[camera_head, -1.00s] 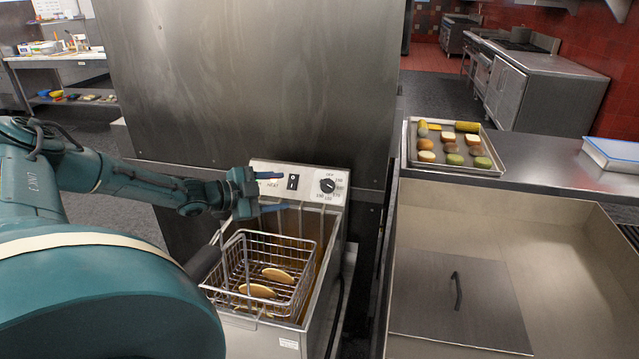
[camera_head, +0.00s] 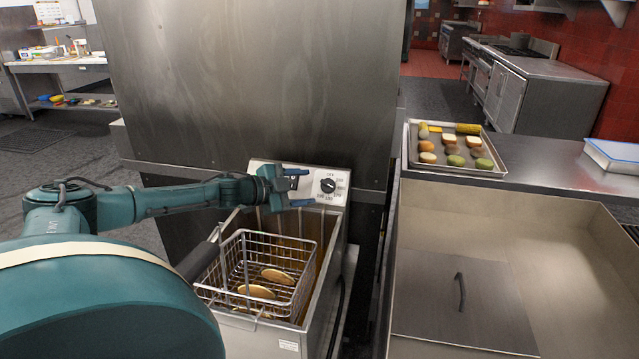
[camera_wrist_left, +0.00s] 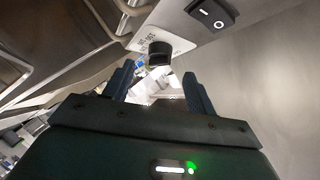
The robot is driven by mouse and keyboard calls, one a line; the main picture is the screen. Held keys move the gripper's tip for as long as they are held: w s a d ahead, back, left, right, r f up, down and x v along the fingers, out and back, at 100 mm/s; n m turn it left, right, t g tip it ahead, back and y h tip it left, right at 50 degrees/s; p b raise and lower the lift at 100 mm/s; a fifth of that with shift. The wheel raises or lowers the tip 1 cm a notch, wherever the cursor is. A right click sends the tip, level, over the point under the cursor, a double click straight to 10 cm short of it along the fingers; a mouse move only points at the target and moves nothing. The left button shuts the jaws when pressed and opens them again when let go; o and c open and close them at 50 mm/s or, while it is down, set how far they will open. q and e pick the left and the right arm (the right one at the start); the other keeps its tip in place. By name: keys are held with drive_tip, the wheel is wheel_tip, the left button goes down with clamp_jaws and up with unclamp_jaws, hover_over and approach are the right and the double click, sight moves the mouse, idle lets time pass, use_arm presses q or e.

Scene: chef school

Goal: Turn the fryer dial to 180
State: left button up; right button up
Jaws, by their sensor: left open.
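The fryer dial (camera_head: 328,185) is a black round knob on the fryer's pale control panel (camera_head: 341,197), with temperature numbers printed around it. It also shows as a black knob in the left wrist view (camera_wrist_left: 159,52), beyond the fingers and roughly between them. My left gripper (camera_head: 305,187) is open and empty, just left of the dial and apart from it. Its two fingers point toward the dial, one higher and one lower. The fingers show in the left wrist view too (camera_wrist_left: 158,84). The gripper covers the left part of the panel. My right gripper is not in view.
A wire basket (camera_head: 240,262) with fried pieces hangs in the fryer (camera_head: 290,346) below my left gripper. A black rocker switch (camera_wrist_left: 212,13) is near the dial. A steel wall (camera_head: 250,80) stands behind. A food tray (camera_head: 456,168) lies on the right counter.

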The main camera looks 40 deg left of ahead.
sight(324, 185)
use_arm(q)
drive_tip(key=shift+p+x, duration=0.4)
drive_tip(key=shift+x, duration=2.4)
drive_tip(key=shift+s, duration=0.1)
drive_tip(key=shift+c, duration=0.6)
drive_tip(key=c, duration=0.9)
drive_tip(key=shift+o, duration=0.2)
drive_tip(key=shift+r, duration=0.1)
